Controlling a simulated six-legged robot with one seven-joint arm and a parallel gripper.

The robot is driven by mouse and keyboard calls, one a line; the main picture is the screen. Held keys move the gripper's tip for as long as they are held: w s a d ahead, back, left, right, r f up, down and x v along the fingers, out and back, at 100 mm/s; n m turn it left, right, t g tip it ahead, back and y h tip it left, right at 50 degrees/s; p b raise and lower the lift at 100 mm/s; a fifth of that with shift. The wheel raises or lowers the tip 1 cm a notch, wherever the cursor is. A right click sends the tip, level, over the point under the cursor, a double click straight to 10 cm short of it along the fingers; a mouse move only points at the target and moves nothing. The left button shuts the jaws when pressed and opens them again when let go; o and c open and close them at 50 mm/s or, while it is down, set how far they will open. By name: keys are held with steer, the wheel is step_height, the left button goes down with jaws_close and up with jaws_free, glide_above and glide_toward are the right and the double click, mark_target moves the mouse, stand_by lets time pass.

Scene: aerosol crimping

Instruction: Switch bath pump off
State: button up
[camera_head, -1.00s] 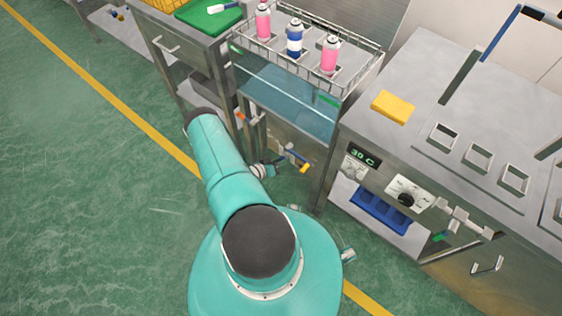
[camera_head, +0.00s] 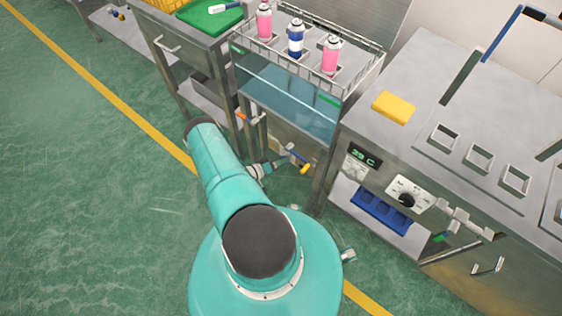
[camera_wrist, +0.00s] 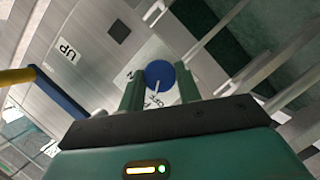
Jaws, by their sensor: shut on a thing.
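In the wrist view a round blue knob (camera_wrist: 160,72) with a pale pointer line sits on a white label plate (camera_wrist: 152,52). The line points down toward letters that look like OFF; an N shows at the plate's left. My gripper (camera_wrist: 160,88) has its two green fingers on either side of the knob and is shut on it. In the head view my gripper (camera_head: 270,168) is at the front panel below the water bath (camera_head: 285,98); the knob cannot be told apart there.
A blue lever with a yellow end (camera_head: 298,160) sticks out just right of my gripper; it also shows in the wrist view (camera_wrist: 58,95) near an UP label. A wire basket (camera_head: 350,88) holds pink and blue cans above the bath. The steel bench (camera_head: 440,90) stands at right.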

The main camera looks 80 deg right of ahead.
steer(key=o, duration=1)
steer(key=shift+c, duration=0.2)
steer(key=v, duration=1.3)
steer(key=shift+w+a, duration=0.25)
steer(key=shift+w, duration=0.05)
steer(key=shift+r, duration=0.15)
